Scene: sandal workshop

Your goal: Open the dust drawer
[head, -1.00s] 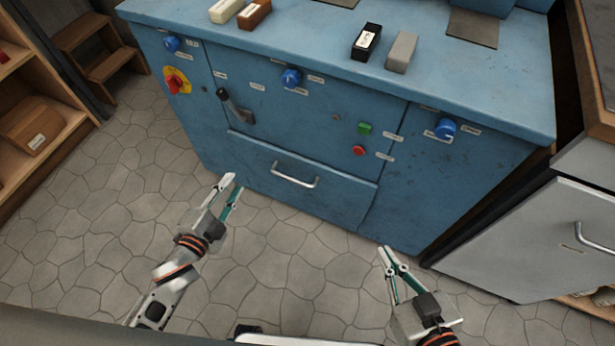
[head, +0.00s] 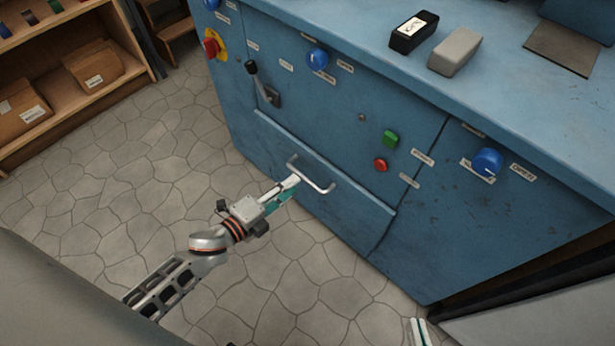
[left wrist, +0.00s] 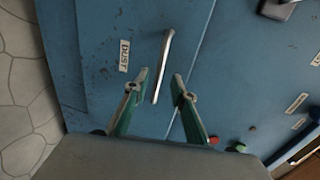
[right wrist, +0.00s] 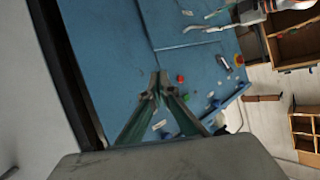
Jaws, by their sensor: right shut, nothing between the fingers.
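The dust drawer (head: 335,205) is a wide blue panel low on the blue machine, and it looks flush with the front. Its silver bar handle (head: 318,182) also shows in the left wrist view (left wrist: 164,62), beside a label reading DUST (left wrist: 124,56).
Above the drawer are a black lever (head: 262,85), a green button (head: 390,139), a red button (head: 380,165) and blue knobs (head: 317,58). A black block (head: 414,32) and a grey block (head: 455,52) lie on the machine top. Stone floor (head: 150,170) is clear at left.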

